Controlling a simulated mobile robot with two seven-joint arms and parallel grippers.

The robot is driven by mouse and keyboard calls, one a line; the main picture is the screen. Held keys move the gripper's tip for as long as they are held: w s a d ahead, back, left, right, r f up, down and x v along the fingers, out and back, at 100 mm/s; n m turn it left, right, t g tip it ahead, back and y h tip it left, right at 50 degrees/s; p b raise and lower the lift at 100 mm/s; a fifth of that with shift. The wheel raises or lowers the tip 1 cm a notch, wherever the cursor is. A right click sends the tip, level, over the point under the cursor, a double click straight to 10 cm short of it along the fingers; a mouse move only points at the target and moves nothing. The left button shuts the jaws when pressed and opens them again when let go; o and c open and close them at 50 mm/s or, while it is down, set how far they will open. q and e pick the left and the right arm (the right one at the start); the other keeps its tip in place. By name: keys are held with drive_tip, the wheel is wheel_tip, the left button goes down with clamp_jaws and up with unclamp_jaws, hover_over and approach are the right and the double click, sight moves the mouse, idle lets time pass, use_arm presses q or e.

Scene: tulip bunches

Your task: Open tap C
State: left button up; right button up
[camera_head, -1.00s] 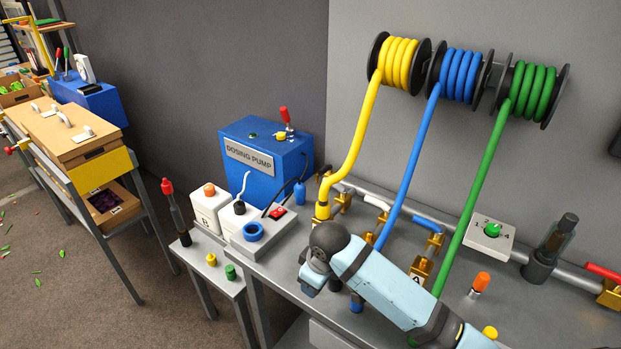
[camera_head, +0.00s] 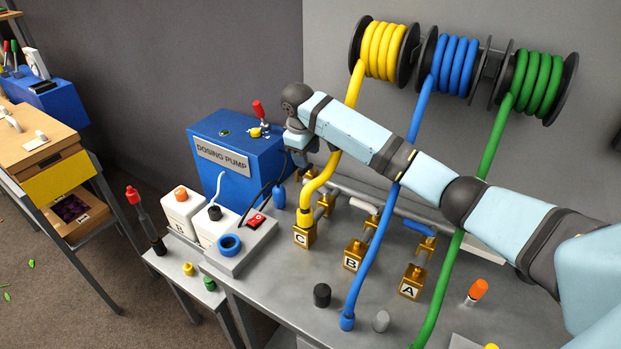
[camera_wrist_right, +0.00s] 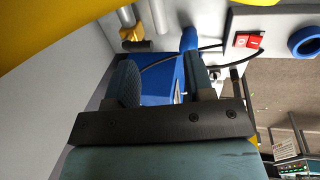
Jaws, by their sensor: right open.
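Tap C (camera_head: 303,236) is a brass block with a "C" label on the grey bench, joined to the yellow hose (camera_head: 318,184). A brass fitting (camera_head: 325,205) sits behind it on the pipe. My right gripper (camera_head: 301,166) is above and behind tap C, beside the blue dosing pump, apart from the tap's block. In the right wrist view its two fingers (camera_wrist_right: 160,65) are apart with nothing held between them. A brass fitting with a dark end (camera_wrist_right: 132,35) shows beyond the left finger. I cannot make out tap C's handle. My left gripper is not in view.
Taps B (camera_head: 353,255) and A (camera_head: 411,283) stand to the right, with a blue hose (camera_head: 388,225) and a green hose (camera_head: 470,215) crossing the bench. The dosing pump (camera_head: 222,160) is close to the gripper. A black cap (camera_head: 322,295) stands at the front.

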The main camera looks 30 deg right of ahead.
sight(311, 182)
drive_tip(key=f, duration=0.3)
drive_tip(key=w+d+f, duration=0.1)
drive_tip(key=f, duration=0.3)
drive_tip(key=d+f, duration=0.1)
drive_tip(key=f, duration=0.3)
drive_tip(key=shift+w+f, duration=0.1)
drive_tip(key=shift+w, duration=0.1)
clamp_jaws()
